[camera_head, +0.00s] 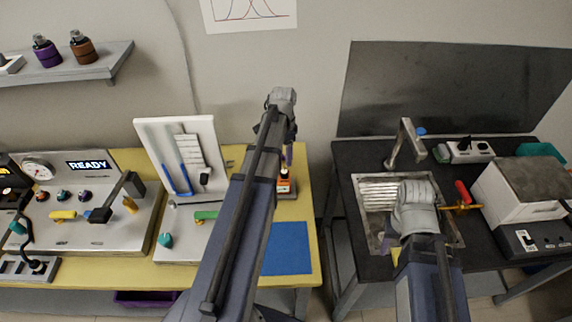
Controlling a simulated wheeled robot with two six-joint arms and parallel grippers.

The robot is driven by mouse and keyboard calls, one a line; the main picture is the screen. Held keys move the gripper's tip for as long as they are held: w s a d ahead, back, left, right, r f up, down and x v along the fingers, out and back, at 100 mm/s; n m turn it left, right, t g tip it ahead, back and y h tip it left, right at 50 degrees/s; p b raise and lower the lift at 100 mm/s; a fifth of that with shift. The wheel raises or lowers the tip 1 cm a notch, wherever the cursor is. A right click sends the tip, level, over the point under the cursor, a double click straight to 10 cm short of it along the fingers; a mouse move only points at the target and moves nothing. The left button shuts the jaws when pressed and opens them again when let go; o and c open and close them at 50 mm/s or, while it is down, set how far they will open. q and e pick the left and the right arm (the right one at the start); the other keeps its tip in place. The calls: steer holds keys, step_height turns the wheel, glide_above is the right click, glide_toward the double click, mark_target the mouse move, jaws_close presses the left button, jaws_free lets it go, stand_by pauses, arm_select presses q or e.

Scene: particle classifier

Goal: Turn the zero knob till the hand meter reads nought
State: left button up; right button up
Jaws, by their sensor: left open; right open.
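A small orange and black device (284,186), which looks like the hand meter, stands on a grey base at the right end of the yellow bench. Its reading is too small to make out, and I cannot pick out a zero knob on it. My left gripper (288,158) hangs just above and behind the device, partly hidden by my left arm; I cannot tell whether it touches. My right gripper (414,208) is over the sink on the dark bench, far from the device, its fingers mostly hidden by my arm.
A control panel (75,195) with a gauge, knobs and a READY display stands at left. A white upright board (180,160) is beside it. A blue mat (287,250) lies at the front. A tap (405,140), a red-handled tool (463,194) and a grey box (520,190) surround the sink (365,225).

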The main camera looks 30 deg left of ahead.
mark_target(284, 171)
arm_select(q)
steer(key=shift+f, duration=0.15)
step_height(284, 171, down, 8)
steer(key=b, duration=0.7)
steer(key=shift+r+b, duration=0.2)
steer(key=shift+b, duration=0.2)
jaws_close()
